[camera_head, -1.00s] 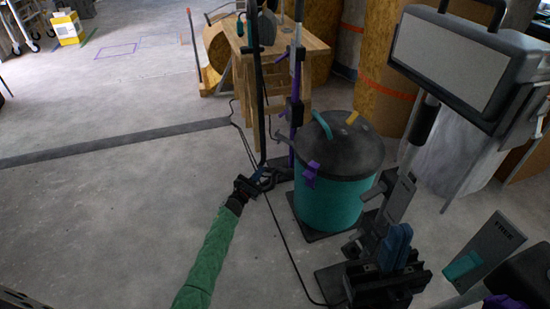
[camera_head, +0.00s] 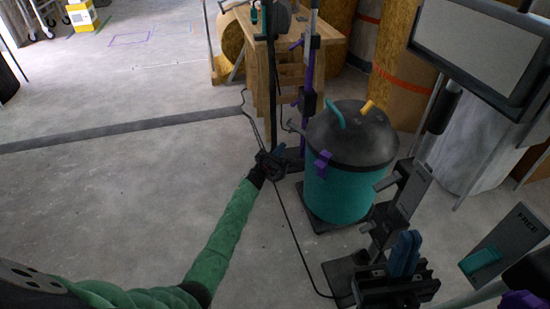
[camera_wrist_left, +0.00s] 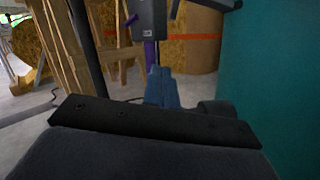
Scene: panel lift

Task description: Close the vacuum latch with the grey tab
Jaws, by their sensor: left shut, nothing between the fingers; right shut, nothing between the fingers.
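The teal vacuum (camera_head: 345,190) with a black lid (camera_head: 355,135) stands right of the middle in the head view. A purple latch tab (camera_head: 322,163) sits at its front rim. A dark grey piece (camera_head: 292,126) sticks out at the lid's left; I cannot tell whether it is the grey tab. My left gripper (camera_head: 278,152) is shut and empty, just left of the vacuum and apart from it. Its blue fingers (camera_wrist_left: 162,88) point ahead in the left wrist view, with the teal drum (camera_wrist_left: 270,70) at right. My right gripper (camera_head: 404,254) is shut and empty at lower right.
A wooden workbench (camera_head: 290,50) stands behind the vacuum, with dark and purple poles (camera_head: 310,75) in front of it. A black cable (camera_head: 285,220) runs along the floor. A grey panel marked FREE (camera_head: 520,235) and a screen (camera_head: 480,50) are at right.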

